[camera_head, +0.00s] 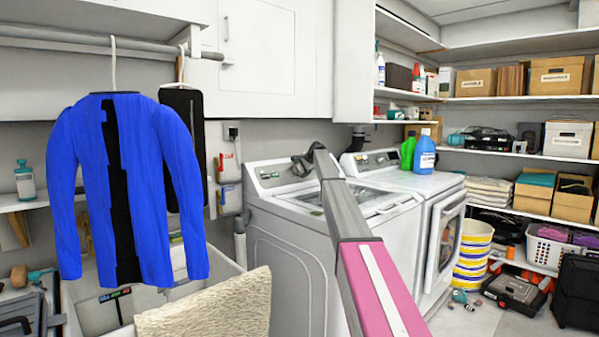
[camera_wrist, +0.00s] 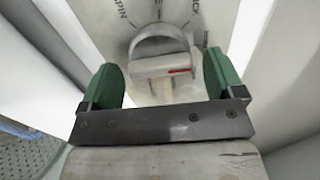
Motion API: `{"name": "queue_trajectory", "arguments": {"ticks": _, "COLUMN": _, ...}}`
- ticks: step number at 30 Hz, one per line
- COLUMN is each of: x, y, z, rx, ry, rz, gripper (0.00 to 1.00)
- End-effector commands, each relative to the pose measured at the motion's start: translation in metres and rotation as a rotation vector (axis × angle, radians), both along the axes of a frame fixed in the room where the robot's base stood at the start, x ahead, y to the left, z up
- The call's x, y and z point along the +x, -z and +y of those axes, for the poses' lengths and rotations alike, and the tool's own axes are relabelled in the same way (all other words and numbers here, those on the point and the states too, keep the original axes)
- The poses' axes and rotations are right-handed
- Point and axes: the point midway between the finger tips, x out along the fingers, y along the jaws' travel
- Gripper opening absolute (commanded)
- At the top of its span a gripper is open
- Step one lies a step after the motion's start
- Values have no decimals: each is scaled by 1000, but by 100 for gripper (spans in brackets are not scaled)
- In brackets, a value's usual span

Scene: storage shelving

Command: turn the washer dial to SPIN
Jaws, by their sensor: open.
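The white washer (camera_head: 285,240) stands at the centre of the head view, with its control panel (camera_head: 268,176) at the back. My gripper (camera_head: 303,163) is at that panel and hides the dial there. In the wrist view the dial (camera_wrist: 160,48) is a round grey knob with a raised bar (camera_wrist: 155,68) and a short red mark toward the right. My open gripper (camera_wrist: 160,80) has one green finger on each side of the bar, with visible gaps. Printed lettering lies around the dial. The upper-left word appears to end in "PIN"; the upper-right word is cut off.
A dryer (camera_head: 425,195) stands right of the washer, with green (camera_head: 408,153) and blue (camera_head: 425,152) bottles on top. A blue jacket (camera_head: 125,190) hangs at the left, above a pale textured cloth (camera_head: 210,308). Boxed shelves (camera_head: 510,100) fill the right wall. Some floor is clear at lower right.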

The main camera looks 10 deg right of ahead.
Motion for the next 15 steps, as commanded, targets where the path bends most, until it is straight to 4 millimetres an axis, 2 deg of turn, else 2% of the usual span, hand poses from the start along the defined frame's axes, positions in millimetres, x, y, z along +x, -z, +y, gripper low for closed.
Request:
{"name": "queue_trajectory", "arguments": {"ticks": 3, "x": 6, "y": 6, "z": 5, "rx": 0, "ry": 1, "rz": -1, "gripper": 87}}
{"name": "queue_trajectory", "arguments": {"ticks": 11, "x": 7, "y": 7, "z": 6, "rx": -1, "ry": 0, "rz": -2, "gripper": 87}}
{"name": "queue_trajectory", "arguments": {"ticks": 12, "x": 7, "y": 7, "z": 6, "rx": -1, "ry": 0, "rz": -2, "gripper": 81}}
{"name": "queue_trajectory", "arguments": {"ticks": 14, "x": 7, "y": 7, "z": 6, "rx": -1, "ry": 0, "rz": -2, "gripper": 61}}
{"name": "queue_trajectory", "arguments": {"ticks": 15, "x": 7, "y": 7, "z": 6, "rx": -1, "ry": 0, "rz": -1, "gripper": 48}}
